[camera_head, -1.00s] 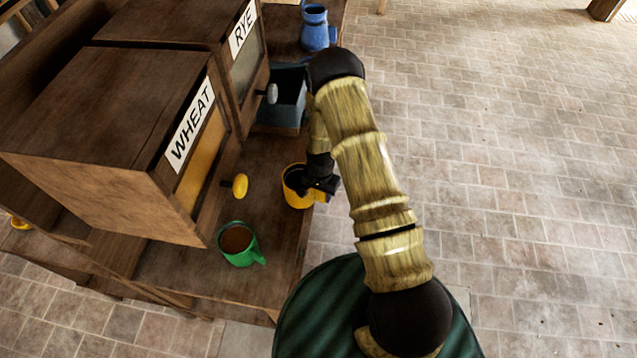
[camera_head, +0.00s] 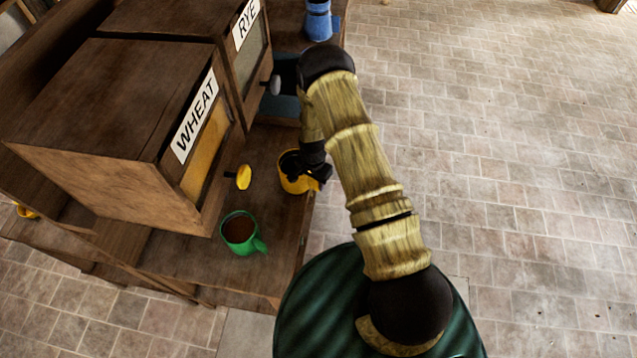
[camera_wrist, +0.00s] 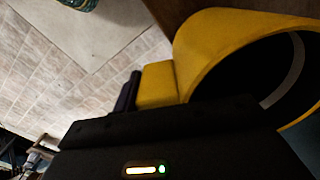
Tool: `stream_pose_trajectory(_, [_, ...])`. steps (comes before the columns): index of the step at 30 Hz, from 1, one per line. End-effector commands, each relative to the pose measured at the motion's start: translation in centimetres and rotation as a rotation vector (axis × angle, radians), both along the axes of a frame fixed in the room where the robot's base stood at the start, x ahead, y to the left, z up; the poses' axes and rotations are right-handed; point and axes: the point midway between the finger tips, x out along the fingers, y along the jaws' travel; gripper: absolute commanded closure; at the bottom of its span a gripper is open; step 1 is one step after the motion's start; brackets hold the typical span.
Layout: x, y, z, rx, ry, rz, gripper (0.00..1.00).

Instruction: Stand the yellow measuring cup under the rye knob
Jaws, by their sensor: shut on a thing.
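The yellow measuring cup (camera_head: 296,184) is at the front edge of the wooden bench, right of the yellow wheat knob (camera_head: 243,177). My gripper (camera_head: 318,180) is shut on the cup's handle side. The wrist view shows the cup (camera_wrist: 210,45) large, its dark open mouth facing right, with my gripper (camera_wrist: 135,95) at its handle. The grey rye knob (camera_head: 275,85) sticks out of the RYE bin (camera_head: 247,60), farther back than the cup. I cannot tell whether the cup touches the bench.
A blue-grey open box (camera_head: 278,110) stands below the rye knob. A green mug (camera_head: 239,232) with brown contents stands in front of the WHEAT bin (camera_head: 150,110). A blue jug (camera_head: 318,22) stands at the back.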

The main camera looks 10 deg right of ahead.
Motion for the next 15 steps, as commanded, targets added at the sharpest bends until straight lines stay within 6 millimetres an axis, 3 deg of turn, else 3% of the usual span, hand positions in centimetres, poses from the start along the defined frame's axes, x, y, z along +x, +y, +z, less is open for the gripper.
stream_pose_trajectory(15, [2.9,3.1,-0.5,0.000,-0.003,0.001,0.99])
